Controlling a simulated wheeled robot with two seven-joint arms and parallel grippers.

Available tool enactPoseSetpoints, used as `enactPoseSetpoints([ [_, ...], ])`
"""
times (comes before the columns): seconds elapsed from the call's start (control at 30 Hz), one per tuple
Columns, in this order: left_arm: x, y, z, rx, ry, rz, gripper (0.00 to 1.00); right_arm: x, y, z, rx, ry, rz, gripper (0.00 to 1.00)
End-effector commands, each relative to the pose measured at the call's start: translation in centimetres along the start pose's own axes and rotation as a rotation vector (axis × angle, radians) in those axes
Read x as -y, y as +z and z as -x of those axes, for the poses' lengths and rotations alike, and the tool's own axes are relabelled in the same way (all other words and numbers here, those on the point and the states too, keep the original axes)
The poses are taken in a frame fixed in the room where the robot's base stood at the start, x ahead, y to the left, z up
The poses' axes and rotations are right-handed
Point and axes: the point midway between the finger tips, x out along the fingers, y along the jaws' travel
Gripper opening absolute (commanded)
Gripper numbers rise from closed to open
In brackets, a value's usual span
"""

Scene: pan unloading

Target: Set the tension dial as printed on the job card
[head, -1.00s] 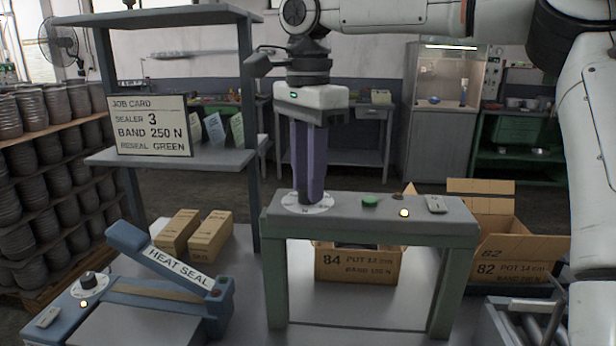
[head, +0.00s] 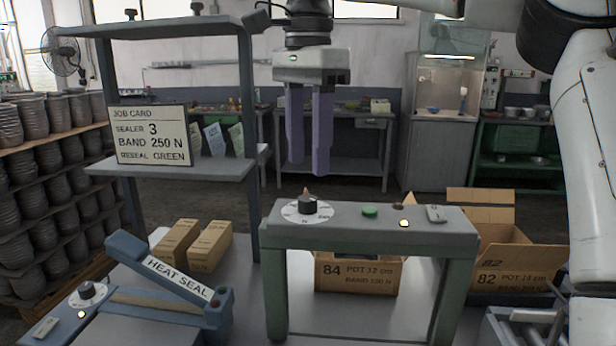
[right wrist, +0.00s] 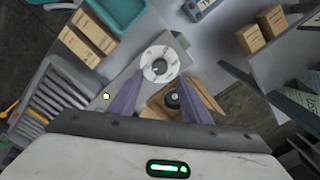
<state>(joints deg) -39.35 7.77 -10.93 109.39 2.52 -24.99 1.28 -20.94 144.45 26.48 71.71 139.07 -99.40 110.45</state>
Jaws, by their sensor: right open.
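The tension dial (head: 307,207) sits on the left end of the green bench-like frame (head: 385,222). It has a dark knob on a white scale disc; its numbers are too small to read. It also shows in the right wrist view (right wrist: 160,64), just beyond the fingertips. My right gripper (head: 307,170) is open and empty, its two purple fingers pointing down above the dial and clear of it. The job card (head: 152,135) on the left shelf reads SEALER 3, BAND 250 N, RESEAL GREEN. My left gripper is out of view.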

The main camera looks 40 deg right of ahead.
Motion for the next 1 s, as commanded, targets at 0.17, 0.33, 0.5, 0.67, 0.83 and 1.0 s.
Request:
enactPoseSetpoints([
  [0.17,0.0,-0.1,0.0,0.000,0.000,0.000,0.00,0.1,0.1,2.8,0.001,-0.001,0.000,0.43],
  [0.33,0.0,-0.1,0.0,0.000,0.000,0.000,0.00,0.0,0.0,3.8,0.000,0.001,-0.001,0.43],
  [0.5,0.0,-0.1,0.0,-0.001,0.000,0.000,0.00,0.0,0.0,3.9,0.000,0.001,0.000,0.43],
  [0.67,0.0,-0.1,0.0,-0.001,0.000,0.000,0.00,0.0,0.0,3.9,0.000,0.001,0.000,0.43],
  [0.83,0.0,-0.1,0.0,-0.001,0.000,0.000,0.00,0.0,0.0,3.9,0.000,0.001,0.000,0.43],
  [1.0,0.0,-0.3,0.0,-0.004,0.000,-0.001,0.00,0.0,0.0,3.9,0.000,0.000,0.000,0.43],
])
